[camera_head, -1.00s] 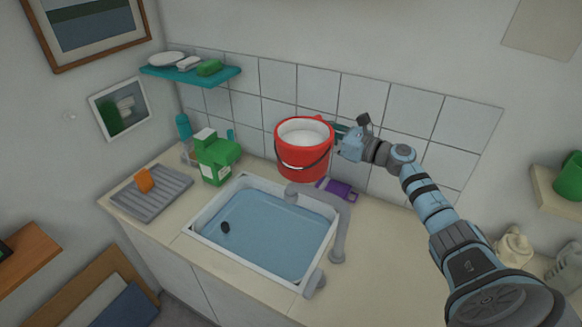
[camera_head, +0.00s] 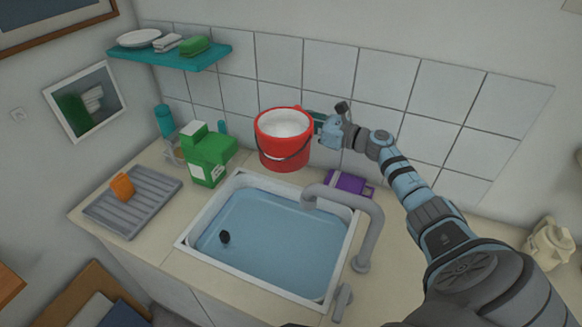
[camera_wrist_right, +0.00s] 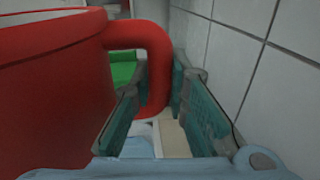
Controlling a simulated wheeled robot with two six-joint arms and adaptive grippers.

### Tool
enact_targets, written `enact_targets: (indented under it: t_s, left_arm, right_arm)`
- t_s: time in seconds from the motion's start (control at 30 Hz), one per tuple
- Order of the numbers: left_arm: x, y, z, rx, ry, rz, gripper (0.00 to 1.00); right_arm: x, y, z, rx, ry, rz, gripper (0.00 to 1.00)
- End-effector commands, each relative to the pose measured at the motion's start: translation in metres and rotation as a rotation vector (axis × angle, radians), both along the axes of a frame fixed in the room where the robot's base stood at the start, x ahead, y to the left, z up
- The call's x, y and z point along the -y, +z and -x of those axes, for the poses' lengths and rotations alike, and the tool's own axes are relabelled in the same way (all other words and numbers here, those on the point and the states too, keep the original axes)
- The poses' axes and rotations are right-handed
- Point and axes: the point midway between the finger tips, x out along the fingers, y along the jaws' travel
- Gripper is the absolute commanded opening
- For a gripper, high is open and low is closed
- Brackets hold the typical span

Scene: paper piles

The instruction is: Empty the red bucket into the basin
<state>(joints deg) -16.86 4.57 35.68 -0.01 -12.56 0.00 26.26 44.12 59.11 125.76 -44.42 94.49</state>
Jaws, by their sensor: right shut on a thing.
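The red bucket (camera_head: 284,150) is upright, held in the air above the counter behind the basin, with a pale inside and a dark wire handle across its front. My right gripper (camera_head: 318,124) is at the bucket's right side, shut on its red side handle. In the right wrist view the handle (camera_wrist_right: 153,70) stands between the two teal finger pads, and the bucket's wall (camera_wrist_right: 55,100) fills the left. The basin (camera_head: 270,240) has a white rim and a blue inside with a dark drain spot. My left gripper is not in view.
A grey tap (camera_head: 372,220) arches over the basin's right side. A green carton-like container (camera_head: 208,158) stands left of the bucket, a purple box (camera_head: 345,184) right. A grey drying rack (camera_head: 135,203) holds an orange sponge. A teal shelf (camera_head: 170,54) hangs above. The tiled wall is close behind.

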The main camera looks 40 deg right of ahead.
Motion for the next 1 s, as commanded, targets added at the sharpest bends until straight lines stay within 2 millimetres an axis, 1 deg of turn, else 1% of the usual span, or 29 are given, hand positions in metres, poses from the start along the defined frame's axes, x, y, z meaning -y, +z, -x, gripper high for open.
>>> enact_targets:
  t_s: [0.03, 0.17, 0.3, 0.5, 0.57, 0.63, 0.73, 0.87, 1.0]
  left_arm:
    - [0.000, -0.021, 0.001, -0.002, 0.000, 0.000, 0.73]
    - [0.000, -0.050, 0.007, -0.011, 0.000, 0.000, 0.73]
    - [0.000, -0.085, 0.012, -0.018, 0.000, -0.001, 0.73]
    - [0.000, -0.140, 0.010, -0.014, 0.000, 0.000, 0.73]
    - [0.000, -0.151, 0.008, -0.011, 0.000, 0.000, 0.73]
    - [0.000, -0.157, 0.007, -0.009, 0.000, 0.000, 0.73]
    - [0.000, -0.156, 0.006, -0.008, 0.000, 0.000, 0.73]
    - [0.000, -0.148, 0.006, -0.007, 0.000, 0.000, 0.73]
    - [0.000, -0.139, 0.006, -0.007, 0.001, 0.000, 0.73]
  right_arm:
    - [0.000, -0.020, 0.000, 0.001, 0.000, -0.002, 0.00]
    - [-0.001, -0.048, 0.000, 0.001, 0.002, -0.002, 0.00]
    - [-0.001, -0.083, 0.000, 0.001, 0.002, -0.002, 0.00]
    - [0.000, -0.138, 0.001, 0.001, 0.000, -0.002, 0.00]
    - [0.000, -0.150, 0.002, 0.001, 0.000, -0.002, 0.00]
    - [0.000, -0.156, 0.002, 0.002, 0.000, -0.001, 0.00]
    - [0.000, -0.154, 0.002, 0.004, 0.000, 0.008, 0.00]
    - [0.002, -0.143, 0.001, 0.008, 0.001, 0.048, 0.00]
    - [0.005, -0.130, 0.001, 0.017, 0.002, 0.125, 0.00]
